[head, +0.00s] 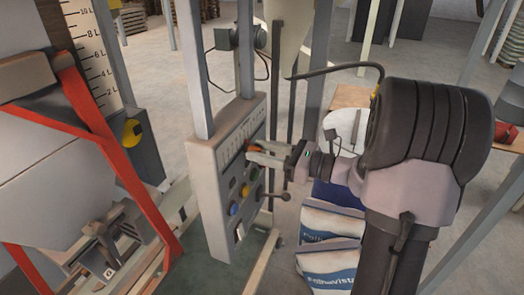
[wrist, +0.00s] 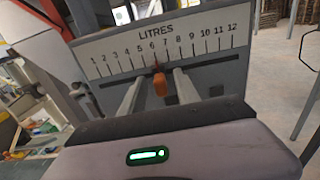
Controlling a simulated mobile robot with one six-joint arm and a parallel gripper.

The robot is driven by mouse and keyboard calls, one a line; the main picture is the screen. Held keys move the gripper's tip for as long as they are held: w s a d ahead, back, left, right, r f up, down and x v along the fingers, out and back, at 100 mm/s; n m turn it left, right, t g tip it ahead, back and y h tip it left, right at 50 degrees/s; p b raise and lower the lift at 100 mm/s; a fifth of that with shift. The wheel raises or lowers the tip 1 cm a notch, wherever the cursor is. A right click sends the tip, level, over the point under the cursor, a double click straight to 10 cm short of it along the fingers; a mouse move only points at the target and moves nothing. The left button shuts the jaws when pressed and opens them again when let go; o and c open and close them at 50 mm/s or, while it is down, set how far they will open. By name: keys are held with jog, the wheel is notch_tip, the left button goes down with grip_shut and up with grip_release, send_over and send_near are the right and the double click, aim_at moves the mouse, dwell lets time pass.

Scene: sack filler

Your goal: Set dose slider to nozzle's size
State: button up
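The dose slider is an orange knob (wrist: 160,85) under a white plate marked LITRES (wrist: 150,35), numbered 1 to 12. Its pointer stands at about the 6 mark. In the head view the orange knob (head: 253,149) is small on the grey control panel (head: 208,165). My gripper (wrist: 157,90) is open, one finger on each side of the knob, with a gap to both. In the head view my gripper (head: 262,155) reaches the panel from the right. A grey clamp-like spout (head: 103,232) at lower left may be the nozzle; a small mark below it is too small to read surely.
Coloured buttons and a black lever (head: 277,196) sit on the panel below my gripper. A litre gauge (head: 92,50) stands at upper left beside a red frame (head: 125,170). Printed sacks (head: 328,262) stand below my arm. Grey posts rise around the panel.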

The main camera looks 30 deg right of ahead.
jog(key=v, duration=1.7)
jog(key=shift+s, duration=0.2)
jog(key=shift+d, duration=0.15)
